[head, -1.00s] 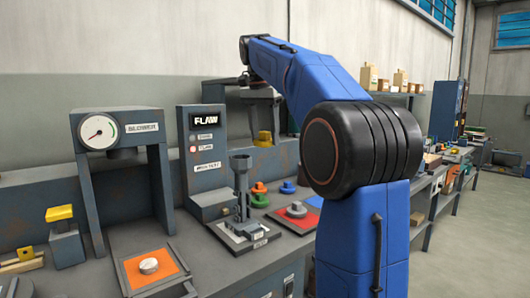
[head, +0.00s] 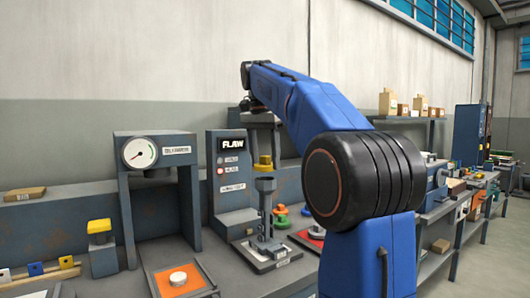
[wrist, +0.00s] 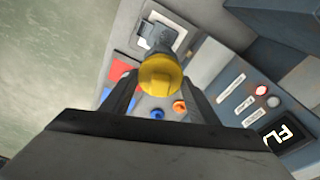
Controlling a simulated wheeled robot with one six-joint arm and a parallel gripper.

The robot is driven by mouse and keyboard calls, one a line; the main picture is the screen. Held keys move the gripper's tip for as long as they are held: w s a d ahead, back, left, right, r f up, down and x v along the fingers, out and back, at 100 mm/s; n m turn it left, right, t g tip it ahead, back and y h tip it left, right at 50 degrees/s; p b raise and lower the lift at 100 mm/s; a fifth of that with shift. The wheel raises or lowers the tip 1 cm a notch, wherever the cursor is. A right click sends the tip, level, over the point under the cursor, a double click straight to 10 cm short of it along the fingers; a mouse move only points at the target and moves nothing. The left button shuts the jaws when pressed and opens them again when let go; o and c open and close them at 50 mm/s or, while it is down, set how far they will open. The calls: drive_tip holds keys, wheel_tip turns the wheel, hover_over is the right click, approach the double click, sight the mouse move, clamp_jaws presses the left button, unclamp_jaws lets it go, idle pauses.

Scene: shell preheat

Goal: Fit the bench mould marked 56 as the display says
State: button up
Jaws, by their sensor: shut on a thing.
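My gripper (wrist: 160,88) is shut on a yellow mould (wrist: 160,76), which sits between its two fingers in the wrist view. In the head view the yellow mould (head: 264,162) is upright, directly over the grey post fixture (head: 265,190) on its light plate. I cannot tell whether mould and post touch. No number can be read on the mould. The display (head: 233,143) on the grey cabinet reads FLAW. Of the two lamps below it, the lower one (head: 220,171) glows red.
A gauge frame (head: 139,152) stands left of the cabinet. An orange pad (head: 163,282) with a white disc lies in front.

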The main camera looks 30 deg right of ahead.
sight(266, 168)
drive_tip(key=shift+f, duration=0.9)
drive_tip(key=shift+f, duration=0.55)
idle(0.9)
drive_tip(key=o, duration=0.8)
drive_tip(key=shift+c, duration=0.2)
